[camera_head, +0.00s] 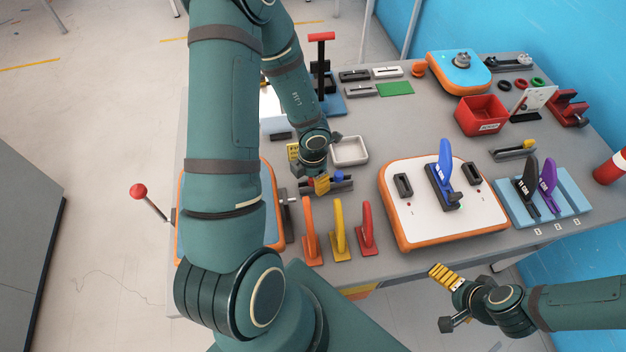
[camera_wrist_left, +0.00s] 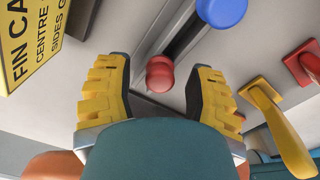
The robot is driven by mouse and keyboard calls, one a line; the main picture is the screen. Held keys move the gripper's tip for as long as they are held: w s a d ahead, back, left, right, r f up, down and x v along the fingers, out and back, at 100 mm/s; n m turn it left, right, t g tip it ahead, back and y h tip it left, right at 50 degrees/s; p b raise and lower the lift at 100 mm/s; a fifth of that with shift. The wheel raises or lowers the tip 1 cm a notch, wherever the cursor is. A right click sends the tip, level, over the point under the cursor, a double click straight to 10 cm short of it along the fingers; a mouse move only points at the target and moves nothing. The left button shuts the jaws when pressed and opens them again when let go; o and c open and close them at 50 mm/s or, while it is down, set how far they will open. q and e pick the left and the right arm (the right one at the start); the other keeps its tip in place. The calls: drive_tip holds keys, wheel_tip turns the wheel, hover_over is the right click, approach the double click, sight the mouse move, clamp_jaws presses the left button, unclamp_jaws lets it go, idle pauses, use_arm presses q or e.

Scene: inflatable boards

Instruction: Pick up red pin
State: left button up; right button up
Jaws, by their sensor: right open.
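The red pin (camera_wrist_left: 160,76) has a round red head and stands in a dark slotted holder in the left wrist view. It lies between the yellow fingers of my left gripper (camera_wrist_left: 160,97), which is open, with gaps on both sides. In the head view my left gripper (camera_head: 318,184) is low over the holder (camera_head: 342,186), and I cannot make out the red pin there. A blue pin (camera_head: 339,177) stands in the same holder and also shows in the left wrist view (camera_wrist_left: 222,12). My right gripper (camera_head: 446,300) is open and empty off the table's front edge.
A white-topped board (camera_head: 410,225) with a blue fin is further right. A yellow sign (camera_wrist_left: 30,40) is close left in the wrist view. A pale tray (camera_head: 349,151) lies behind.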

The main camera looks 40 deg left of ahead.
use_arm(q)
drive_tip(key=c, duration=0.7)
